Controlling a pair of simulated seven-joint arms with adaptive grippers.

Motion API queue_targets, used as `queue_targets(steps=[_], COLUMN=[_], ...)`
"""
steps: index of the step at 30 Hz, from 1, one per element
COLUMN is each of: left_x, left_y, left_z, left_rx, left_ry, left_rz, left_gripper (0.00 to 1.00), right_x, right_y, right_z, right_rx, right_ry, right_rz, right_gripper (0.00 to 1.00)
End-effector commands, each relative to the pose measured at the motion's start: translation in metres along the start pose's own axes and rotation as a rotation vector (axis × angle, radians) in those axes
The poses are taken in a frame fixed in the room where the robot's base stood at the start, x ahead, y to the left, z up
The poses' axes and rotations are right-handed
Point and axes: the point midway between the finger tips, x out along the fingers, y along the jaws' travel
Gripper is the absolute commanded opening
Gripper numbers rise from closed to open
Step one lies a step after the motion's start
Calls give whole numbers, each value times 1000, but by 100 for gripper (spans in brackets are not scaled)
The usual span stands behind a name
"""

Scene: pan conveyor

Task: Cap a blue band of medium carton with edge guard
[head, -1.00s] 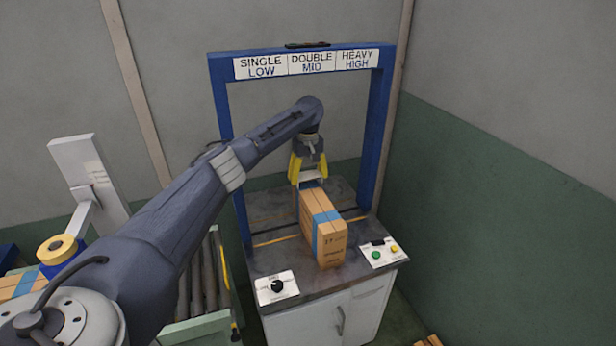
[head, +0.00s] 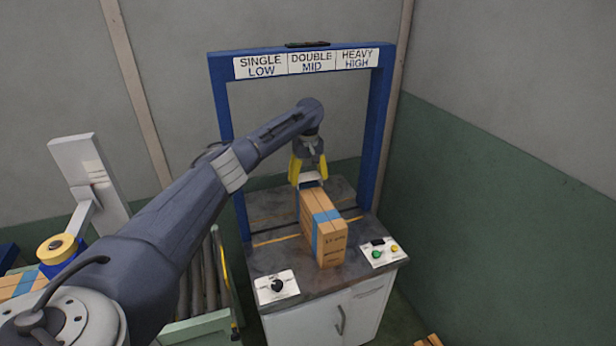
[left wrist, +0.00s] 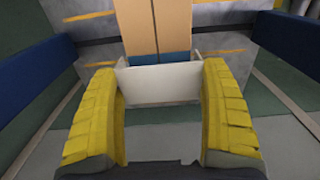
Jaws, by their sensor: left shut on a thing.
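A brown carton (head: 309,214) with a blue band (head: 325,216) over its top stands on the strapping table. In the left wrist view the carton (left wrist: 146,27) shows beyond my fingers, with its blue band (left wrist: 160,58) at the near end. My left gripper (head: 309,182) has yellow fingers and is shut on a white edge guard (left wrist: 158,82) held between the fingertips. In the left wrist view the guard overlaps the near end of the band; whether it touches the carton I cannot tell. My right gripper is not in view.
A blue arch (head: 221,120) with SINGLE LOW, DOUBLE MID and HEAVY HIGH labels stands over the table (head: 345,281). A knob panel (head: 276,287) and a button panel (head: 384,252) sit at the front edge. A roller conveyor (head: 207,275) lies left.

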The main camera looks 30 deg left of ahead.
Motion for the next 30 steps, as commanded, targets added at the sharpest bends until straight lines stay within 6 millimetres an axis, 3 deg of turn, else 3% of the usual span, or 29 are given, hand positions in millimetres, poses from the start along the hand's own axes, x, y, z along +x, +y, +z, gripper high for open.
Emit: queue_targets(steps=[30], left_x=[22], left_y=[0], left_z=[0], left_rx=[-1], left_ry=[0], left_rz=[0], left_gripper=[66], right_x=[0], right_y=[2], right_z=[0], right_rx=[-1], right_ry=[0], right_rz=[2], right_gripper=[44])
